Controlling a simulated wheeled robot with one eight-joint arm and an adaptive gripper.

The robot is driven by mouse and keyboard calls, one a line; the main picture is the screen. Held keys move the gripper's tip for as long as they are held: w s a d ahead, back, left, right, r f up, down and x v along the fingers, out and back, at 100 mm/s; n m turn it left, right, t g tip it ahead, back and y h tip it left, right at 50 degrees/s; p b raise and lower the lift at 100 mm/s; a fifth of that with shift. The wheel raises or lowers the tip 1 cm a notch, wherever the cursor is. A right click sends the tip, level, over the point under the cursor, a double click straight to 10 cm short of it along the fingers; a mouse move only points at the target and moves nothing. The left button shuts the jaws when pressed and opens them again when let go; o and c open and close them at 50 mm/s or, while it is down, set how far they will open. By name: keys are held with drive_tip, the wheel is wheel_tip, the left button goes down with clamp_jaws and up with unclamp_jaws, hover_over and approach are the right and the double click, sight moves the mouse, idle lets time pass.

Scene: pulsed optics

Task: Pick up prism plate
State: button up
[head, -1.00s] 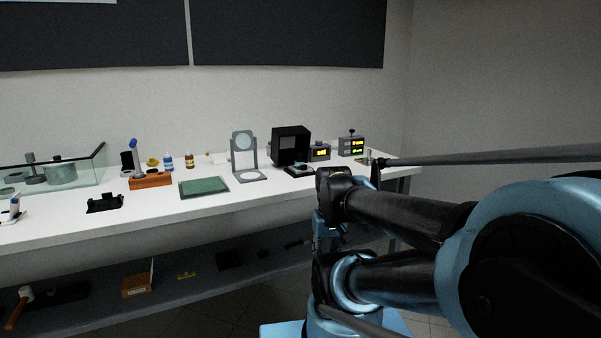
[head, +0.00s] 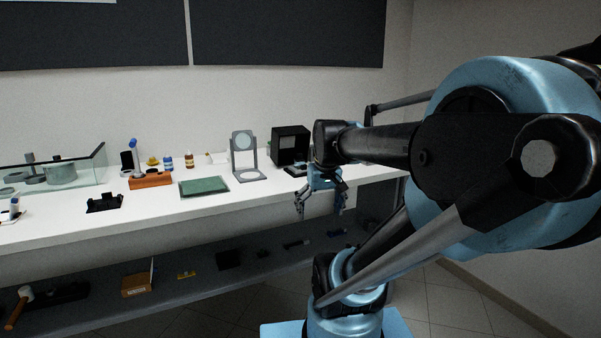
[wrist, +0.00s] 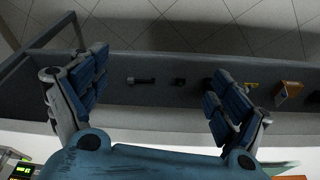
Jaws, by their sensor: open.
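I cannot tell for sure which thing is the prism plate. A low dark plate (head: 294,171) with something on it lies in front of the black box (head: 291,145) in the head view, partly hidden by my arm. My gripper (head: 320,207) hangs fingers down, open and empty, at the bench's front edge, to the right of and nearer than that plate. In the wrist view my gripper (wrist: 160,66) has its two blue-padded fingers spread wide, with nothing between them. The wrist view shows mostly the lower shelf and floor.
The lower shelf (head: 200,293) holds a cardboard box (head: 136,285) and small items. The bench front between mat and gripper is clear.

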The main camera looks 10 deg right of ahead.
drive_tip(key=w+r+n, duration=0.1)
drive_tip(key=w+r, duration=1)
drive_tip(key=w, duration=0.3)
drive_tip(key=n+t, duration=0.1)
approach(302, 159)
drive_tip(key=shift+y, duration=0.4)
drive_tip(key=x, duration=1.2)
drive_tip(key=shift+s+d+f, duration=0.1)
drive_tip(key=shift+s+d, duration=0.15)
drive_tip(key=shift+d, duration=0.15)
drive_tip(key=shift+t, duration=0.3)
drive_tip(key=c, duration=1.3)
drive_tip(key=shift+c, duration=0.2)
